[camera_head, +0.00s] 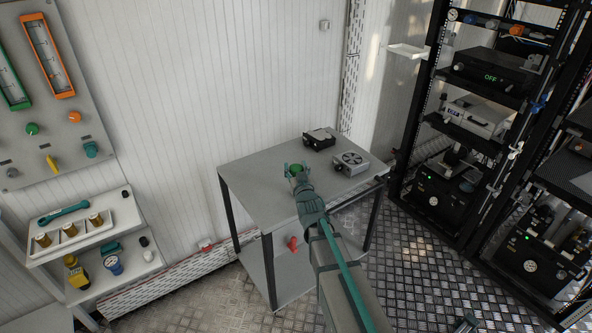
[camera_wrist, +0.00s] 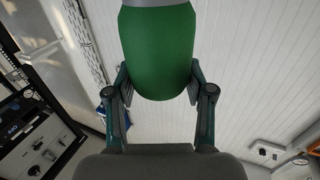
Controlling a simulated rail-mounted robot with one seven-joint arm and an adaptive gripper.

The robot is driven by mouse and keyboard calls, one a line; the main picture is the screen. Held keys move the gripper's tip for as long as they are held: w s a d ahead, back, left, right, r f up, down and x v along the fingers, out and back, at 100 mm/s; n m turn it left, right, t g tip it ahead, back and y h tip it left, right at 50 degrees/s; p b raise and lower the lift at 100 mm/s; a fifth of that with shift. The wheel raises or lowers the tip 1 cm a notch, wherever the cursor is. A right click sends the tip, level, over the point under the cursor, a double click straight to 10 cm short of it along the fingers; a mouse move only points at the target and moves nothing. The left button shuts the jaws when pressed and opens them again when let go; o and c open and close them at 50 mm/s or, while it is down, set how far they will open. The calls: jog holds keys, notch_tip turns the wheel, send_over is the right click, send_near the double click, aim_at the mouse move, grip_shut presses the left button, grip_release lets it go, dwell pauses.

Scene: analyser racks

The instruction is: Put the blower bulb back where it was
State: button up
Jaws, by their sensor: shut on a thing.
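The blower bulb (camera_wrist: 157,50) is green with a grey end and fills the top middle of the wrist view. My gripper (camera_wrist: 157,88) is shut on it, one finger on each side. I cannot tell whether the bulb touches the tabletop.
A black-topped box (camera_head: 319,139) and a grey fan unit (camera_head: 351,163) stand on the table's right part. A red object (camera_head: 293,243) is on its lower shelf. Black equipment racks (camera_head: 430,125) stand at right, wall shelves (camera_head: 95,232) at left.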

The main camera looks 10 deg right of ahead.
jog(key=shift+f, duration=0.55)
jog(key=shift+f, duration=0.2)
jog(key=o, duration=0.7)
jog(key=shift+o, duration=0.2)
jog(key=shift+r, duration=0.25)
jog(key=s, duration=1.2)
jog(key=shift+f, duration=0.1)
